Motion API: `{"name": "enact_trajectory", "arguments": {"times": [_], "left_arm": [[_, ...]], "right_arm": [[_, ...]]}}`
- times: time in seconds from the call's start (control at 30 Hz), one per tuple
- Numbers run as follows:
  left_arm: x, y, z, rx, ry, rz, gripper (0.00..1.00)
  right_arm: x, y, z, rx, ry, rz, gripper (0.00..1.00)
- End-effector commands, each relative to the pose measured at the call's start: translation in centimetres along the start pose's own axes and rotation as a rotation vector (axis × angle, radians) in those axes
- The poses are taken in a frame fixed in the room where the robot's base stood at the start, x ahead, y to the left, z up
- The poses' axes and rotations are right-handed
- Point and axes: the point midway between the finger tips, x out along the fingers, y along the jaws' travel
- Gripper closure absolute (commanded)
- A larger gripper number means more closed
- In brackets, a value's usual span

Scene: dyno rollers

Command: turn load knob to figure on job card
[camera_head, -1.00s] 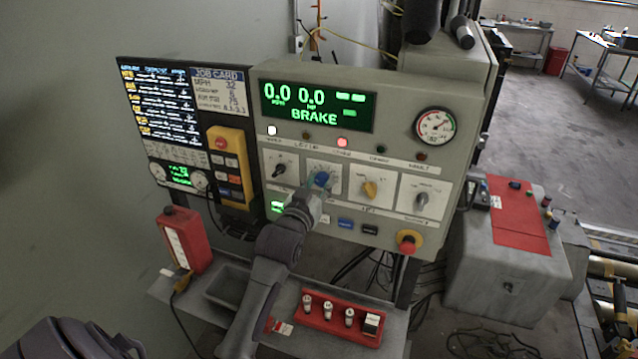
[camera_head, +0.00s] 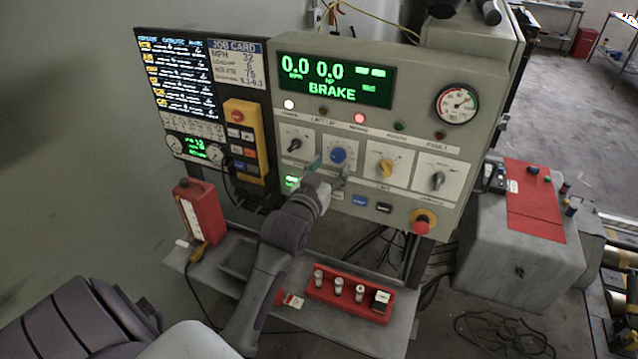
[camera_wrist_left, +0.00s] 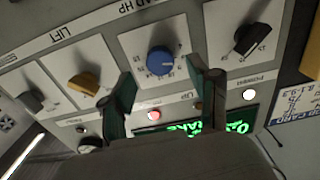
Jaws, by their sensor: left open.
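The blue load knob (camera_head: 338,155) sits on a white dial plate on the grey console. It also shows in the left wrist view (camera_wrist_left: 160,61), where the plate beside it reads "AD HP"; its exact setting is too small to read. The job card (camera_head: 235,62) hangs left of the console display, with "MPH 32" and smaller lines that are hard to read. My left gripper (camera_head: 329,170) is open, in front of and just below the blue knob. In the wrist view its fingers (camera_wrist_left: 166,92) stand apart with the knob beyond the gap, apparently untouched. My right gripper is out of view.
A black knob (camera_head: 294,144) and a yellow knob (camera_head: 385,167) flank the blue one. The display (camera_head: 335,79) shows 0.0, 0.0 and BRAKE. A red emergency button (camera_head: 422,226) is lower right. A shelf (camera_head: 215,270) with a red socket holder (camera_head: 350,297) lies below.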

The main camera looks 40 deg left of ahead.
Motion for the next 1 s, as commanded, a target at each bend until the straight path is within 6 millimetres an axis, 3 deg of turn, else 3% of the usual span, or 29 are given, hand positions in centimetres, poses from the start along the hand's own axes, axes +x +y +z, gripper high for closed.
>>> {"name": "enact_trajectory", "arguments": {"times": [0.2, 0.4, 1.0], "left_arm": [[-4.9, 0.0, 0.2, 0.0, -0.005, 0.0, 0.39], [-7.7, 0.0, 0.2, 0.0, -0.004, 0.0, 0.39], [-8.5, 0.0, 0.1, 0.0, -0.002, 0.0, 0.39]], "right_arm": [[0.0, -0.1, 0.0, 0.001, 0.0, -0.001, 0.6], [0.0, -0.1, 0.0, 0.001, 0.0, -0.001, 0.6], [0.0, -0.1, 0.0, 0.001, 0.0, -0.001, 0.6]]}}
